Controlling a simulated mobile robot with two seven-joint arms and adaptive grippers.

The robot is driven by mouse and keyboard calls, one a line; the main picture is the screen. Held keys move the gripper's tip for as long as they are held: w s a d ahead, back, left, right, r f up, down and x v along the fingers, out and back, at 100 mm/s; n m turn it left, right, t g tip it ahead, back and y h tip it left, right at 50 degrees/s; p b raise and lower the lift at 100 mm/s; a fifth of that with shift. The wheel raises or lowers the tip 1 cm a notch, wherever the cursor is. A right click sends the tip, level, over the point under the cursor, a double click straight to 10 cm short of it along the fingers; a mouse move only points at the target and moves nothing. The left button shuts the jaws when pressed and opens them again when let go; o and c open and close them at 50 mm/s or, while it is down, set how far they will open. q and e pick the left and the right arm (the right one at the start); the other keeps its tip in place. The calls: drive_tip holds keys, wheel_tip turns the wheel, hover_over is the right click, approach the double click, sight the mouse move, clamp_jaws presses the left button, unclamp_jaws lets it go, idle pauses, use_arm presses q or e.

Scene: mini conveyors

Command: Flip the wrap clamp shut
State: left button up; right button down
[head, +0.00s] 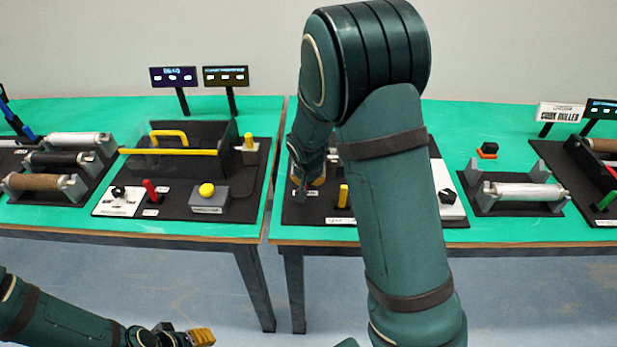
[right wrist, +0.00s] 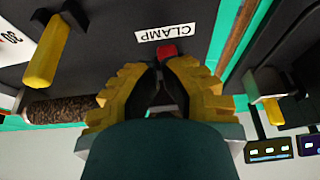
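In the right wrist view a white CLAMP label (right wrist: 167,33) lies on the dark board, and a small red piece (right wrist: 167,51) shows beside it, probably the clamp's handle tip. My right gripper (right wrist: 165,72) has its yellow fingers close on either side of the line to this red piece. The gap between them is narrow and dark, so I cannot tell whether they grip it. My left gripper (head: 200,337) is at the bottom left, away from the table, partly cut off.
A yellow handle (right wrist: 47,52) and a brown roll (right wrist: 62,108) lie to the left in the wrist view. A white roller (head: 522,191) stands right of my arm.

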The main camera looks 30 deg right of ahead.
drive_tip(key=shift+r, duration=0.1)
drive_tip(key=s+a+f+p+v, duration=0.1)
drive_tip(key=p+v, duration=0.4)
drive_tip(key=v, duration=0.6)
drive_tip(key=shift+s, duration=0.55)
drive_tip(key=shift+a+r, duration=0.1)
